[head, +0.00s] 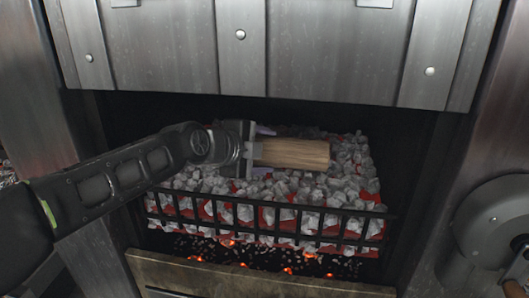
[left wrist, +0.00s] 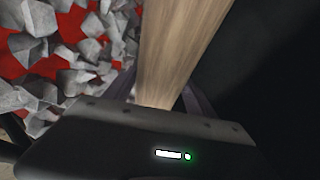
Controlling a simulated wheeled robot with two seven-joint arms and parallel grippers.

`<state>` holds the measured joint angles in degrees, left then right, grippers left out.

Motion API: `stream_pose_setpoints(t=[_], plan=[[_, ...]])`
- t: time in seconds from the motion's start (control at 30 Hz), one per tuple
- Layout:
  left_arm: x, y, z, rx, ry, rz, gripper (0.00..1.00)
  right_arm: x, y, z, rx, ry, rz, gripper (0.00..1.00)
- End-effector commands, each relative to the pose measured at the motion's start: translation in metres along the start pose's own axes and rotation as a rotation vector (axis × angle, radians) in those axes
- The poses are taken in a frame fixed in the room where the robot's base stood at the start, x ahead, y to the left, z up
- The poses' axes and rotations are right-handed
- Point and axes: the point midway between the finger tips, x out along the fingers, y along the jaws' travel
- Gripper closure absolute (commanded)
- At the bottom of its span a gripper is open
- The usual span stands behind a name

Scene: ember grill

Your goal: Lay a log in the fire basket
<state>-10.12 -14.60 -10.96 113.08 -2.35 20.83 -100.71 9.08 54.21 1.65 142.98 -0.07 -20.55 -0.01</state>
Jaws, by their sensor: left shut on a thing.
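A short pale wooden log (head: 293,153) lies level over the fire basket, pointing right from my left gripper (head: 256,152). My left gripper is shut on the log's left end. The log also fills the upper middle of the left wrist view (left wrist: 180,45). The fire basket (head: 270,232) is a black barred rack heaped with grey coals (head: 222,184) over a glowing red bed. The log is above or at the top of the coals towards the back; I cannot tell whether it touches them. My right gripper is not seen.
A metal hood (head: 240,60) with riveted straps hangs low above the opening. Dark side walls close in the firebox. Glowing embers (head: 287,270) lie below the basket, behind a front ledge (head: 250,278). A round metal wheel (head: 497,222) stands at the right.

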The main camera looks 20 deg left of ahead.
Motion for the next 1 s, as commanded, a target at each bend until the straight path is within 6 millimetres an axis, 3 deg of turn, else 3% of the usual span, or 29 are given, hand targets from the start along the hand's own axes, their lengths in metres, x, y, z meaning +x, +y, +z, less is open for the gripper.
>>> stream_pose_setpoints(t=[0.03,0.07,0.1,0.37,1.0], plan=[[-0.0013,-0.0032,-0.0004,0.0,0.0,-0.007,1.0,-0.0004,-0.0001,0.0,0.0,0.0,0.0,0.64],[-0.0013,-0.0032,-0.0004,0.0,0.0,-0.007,0.35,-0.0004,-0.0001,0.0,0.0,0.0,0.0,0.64],[-0.0013,-0.0032,-0.0004,0.0,0.0,-0.007,0.31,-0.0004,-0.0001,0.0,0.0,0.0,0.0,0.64],[-0.0009,-0.0021,-0.0003,0.001,0.0,-0.005,0.1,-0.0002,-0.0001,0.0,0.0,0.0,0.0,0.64],[-0.0067,0.0014,0.0006,-0.001,0.0,0.002,0.1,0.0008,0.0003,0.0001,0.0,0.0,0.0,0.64]])
